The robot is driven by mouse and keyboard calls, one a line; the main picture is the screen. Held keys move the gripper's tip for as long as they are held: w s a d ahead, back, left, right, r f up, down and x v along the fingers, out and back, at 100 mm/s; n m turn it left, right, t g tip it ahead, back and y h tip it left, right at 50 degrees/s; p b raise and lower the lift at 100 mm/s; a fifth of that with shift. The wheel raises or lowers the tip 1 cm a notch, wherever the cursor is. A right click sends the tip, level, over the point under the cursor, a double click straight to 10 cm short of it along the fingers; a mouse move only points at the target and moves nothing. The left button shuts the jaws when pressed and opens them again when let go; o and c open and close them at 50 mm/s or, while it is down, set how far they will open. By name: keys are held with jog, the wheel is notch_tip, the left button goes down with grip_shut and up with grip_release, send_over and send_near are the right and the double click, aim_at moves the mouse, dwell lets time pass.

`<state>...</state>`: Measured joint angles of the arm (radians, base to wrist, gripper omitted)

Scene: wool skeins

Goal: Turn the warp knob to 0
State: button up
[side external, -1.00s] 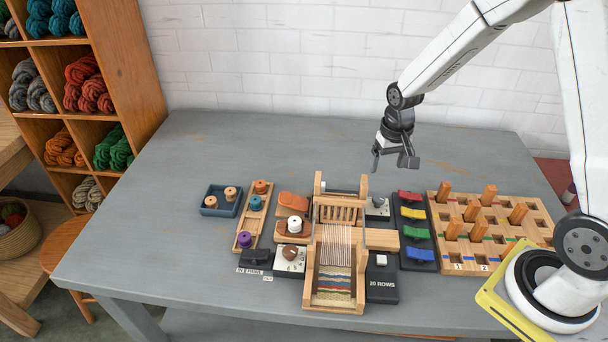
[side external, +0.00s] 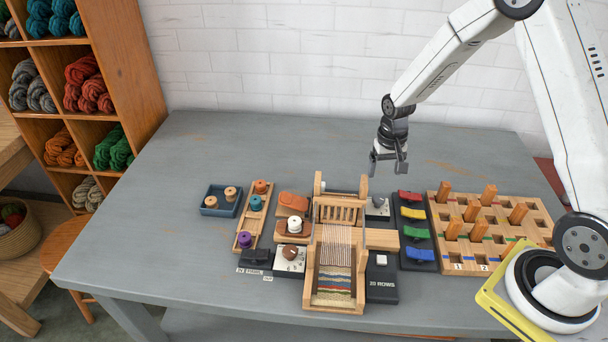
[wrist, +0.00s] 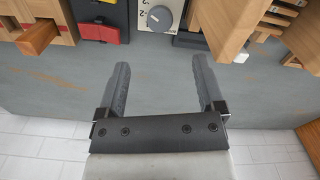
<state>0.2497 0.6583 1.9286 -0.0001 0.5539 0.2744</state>
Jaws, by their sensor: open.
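A white dial plate with a grey round knob (wrist: 159,18) and printed numbers shows at the top of the wrist view. In the side view this dial (side external: 378,207) sits just right of the loom's back posts, and its setting is too small to read. I cannot read which dial is marked warp. My gripper (side external: 388,167) is open and empty, above and behind the first dial. In the wrist view my gripper's fingers (wrist: 160,66) are apart with only the table between them.
The wooden loom (side external: 313,278) fills the middle, its posts close beside the first dial. A black panel with coloured levers (side external: 415,236) stands to the right, then a pegged wooden board (side external: 540,224). Spools on a wooden tray (side external: 243,240) lie left. The table behind is clear.

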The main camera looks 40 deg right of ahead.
aim_at(379, 198)
jog(key=shift+f, duration=4.8)
grip_shut()
